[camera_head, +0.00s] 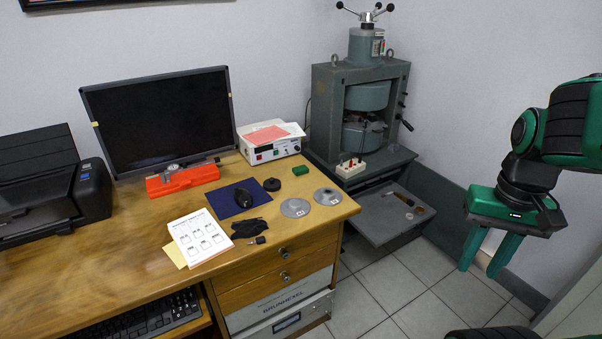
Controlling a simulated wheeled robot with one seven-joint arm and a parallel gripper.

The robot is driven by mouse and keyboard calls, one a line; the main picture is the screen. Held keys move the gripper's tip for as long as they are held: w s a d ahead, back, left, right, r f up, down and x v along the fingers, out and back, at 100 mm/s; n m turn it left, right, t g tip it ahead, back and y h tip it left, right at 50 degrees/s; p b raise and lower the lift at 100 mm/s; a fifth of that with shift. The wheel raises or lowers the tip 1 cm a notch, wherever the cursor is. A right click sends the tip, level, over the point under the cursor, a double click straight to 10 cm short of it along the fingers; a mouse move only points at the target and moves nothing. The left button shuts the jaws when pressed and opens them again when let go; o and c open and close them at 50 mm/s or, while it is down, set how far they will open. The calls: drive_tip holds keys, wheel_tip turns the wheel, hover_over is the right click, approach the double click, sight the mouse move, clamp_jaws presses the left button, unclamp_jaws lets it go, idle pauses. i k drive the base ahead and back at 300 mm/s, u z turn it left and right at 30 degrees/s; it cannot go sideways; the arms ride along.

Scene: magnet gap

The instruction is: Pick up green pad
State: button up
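A small green pad (300,170) lies on the wooden desk, behind two grey metal discs and in front of the white instrument box. My gripper (481,270) hangs at the right of the view, far to the right of the desk and well apart from the pad. Its two green fingers point down with a gap between them. Nothing shows between them. The pad is in plain sight.
A black round piece (272,184) and two grey discs (295,207) (327,196) lie close to the pad. The white instrument box (270,148) stands behind it. A large green-grey magnet (330,110) stands right of the desk, with a grey shelf (385,225) below.

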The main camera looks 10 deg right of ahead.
sight(302, 169)
drive_tip(key=u, duration=0.1)
drive_tip(key=i, duration=1)
drive_tip(key=z, duration=0.1)
